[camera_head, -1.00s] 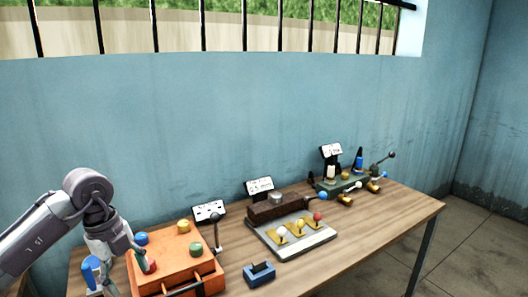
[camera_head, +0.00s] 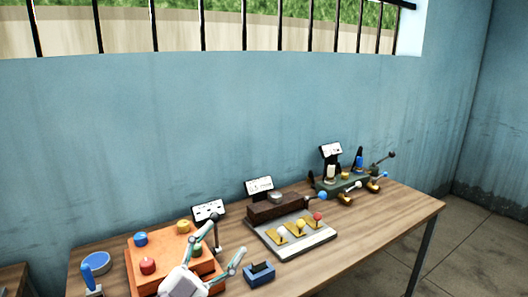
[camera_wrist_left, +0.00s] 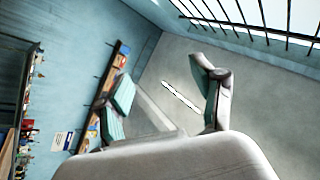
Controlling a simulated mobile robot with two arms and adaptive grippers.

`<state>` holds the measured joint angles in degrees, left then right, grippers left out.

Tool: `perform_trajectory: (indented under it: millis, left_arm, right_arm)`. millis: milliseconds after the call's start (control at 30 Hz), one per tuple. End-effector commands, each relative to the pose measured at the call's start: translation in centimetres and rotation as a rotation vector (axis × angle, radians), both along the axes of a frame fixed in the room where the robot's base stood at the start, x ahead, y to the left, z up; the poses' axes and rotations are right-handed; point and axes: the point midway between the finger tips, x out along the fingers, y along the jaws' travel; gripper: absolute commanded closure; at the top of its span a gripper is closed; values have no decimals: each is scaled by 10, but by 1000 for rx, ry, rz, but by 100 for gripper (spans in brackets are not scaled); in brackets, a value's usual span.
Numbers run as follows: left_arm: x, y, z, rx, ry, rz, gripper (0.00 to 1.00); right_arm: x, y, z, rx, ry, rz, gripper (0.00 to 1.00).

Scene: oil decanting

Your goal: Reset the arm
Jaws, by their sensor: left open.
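My left gripper (camera_head: 225,237) is at the bottom of the head view, in front of the orange box's right side. Its two fingers are spread apart with nothing between them. In the left wrist view the same gripper (camera_wrist_left: 160,88) shows its fingers wide apart and empty, with the grey floor and wall beyond. The orange box (camera_head: 140,268) has blue, yellow, red and green knobs on top; my gripper hides part of its front right. I cannot tell whether the gripper touches the box. My right gripper is not in view.
A wooden table (camera_head: 350,245) carries a small blue block (camera_head: 259,275), a grey panel (camera_head: 310,240) with three small levers, and a green-based device (camera_head: 335,183) at the far right. A blue round-topped item (camera_head: 96,264) stands left of the box. The table's right front is clear.

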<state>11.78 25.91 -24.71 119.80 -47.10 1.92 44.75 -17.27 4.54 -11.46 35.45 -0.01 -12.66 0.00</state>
Motion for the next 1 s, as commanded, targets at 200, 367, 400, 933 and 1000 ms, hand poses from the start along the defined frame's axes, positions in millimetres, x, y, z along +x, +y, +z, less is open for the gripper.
perform_trajectory:
  millis: [200, 367, 400, 933, 1000]
  left_arm:
    - [-6, 95, -114, -194, 537, 483, 32]
    - [-63, 129, -212, -154, 972, 677, 32]
    - [-80, 132, -231, -133, 1067, 701, 32]
    - [-259, 126, -328, 124, 1803, 673, 32]
    - [-257, 125, -345, 138, 1821, 670, 32]
  right_arm:
    - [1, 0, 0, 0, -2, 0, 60]
    - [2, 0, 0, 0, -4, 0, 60]
    - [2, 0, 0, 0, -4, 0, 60]
    - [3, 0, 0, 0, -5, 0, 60]
    - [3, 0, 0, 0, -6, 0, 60]
